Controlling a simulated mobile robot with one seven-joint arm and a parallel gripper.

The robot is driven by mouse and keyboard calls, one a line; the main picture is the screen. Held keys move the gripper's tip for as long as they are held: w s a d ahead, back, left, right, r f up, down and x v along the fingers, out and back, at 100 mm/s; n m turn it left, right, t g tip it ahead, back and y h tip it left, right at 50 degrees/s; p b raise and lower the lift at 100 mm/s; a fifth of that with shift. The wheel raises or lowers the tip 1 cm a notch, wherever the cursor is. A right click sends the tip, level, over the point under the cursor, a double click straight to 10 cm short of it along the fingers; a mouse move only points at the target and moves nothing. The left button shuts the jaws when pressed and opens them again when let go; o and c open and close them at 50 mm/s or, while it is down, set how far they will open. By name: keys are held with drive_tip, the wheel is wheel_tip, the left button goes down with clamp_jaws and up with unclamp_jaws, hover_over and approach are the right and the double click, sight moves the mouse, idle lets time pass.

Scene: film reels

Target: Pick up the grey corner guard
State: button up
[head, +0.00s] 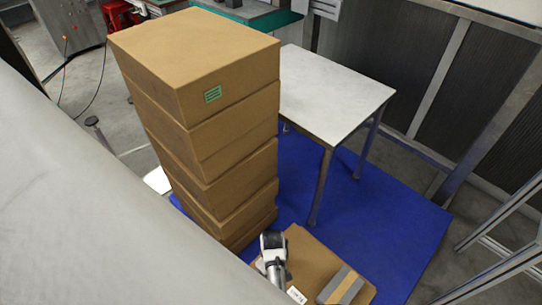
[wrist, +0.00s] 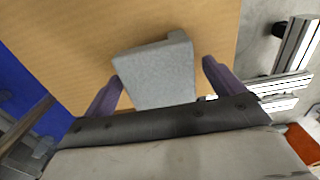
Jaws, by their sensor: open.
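The grey corner guard (wrist: 158,78) shows in the wrist view as a speckled grey, angled piece on a brown cardboard surface (wrist: 70,35). It lies between the two purple-grey fingers of my open gripper (wrist: 162,70), with a gap on the right side and little or no gap on the left. I cannot tell whether a finger touches it. In the head view my white and grey arm end (head: 273,250) is over a low cardboard box (head: 305,258) at the bottom.
A tall stack of cardboard boxes (head: 215,130) stands just behind my arm end. A white-topped table (head: 335,95) stands on a blue mat (head: 385,205). A grey piece with a tan stripe (head: 341,287) is at the low box's right. Metal framing (head: 505,255) stands at right.

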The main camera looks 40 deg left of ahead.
drive_tip(key=shift+c, duration=0.2)
drive_tip(key=c, duration=1)
drive_tip(key=shift+r, duration=0.15)
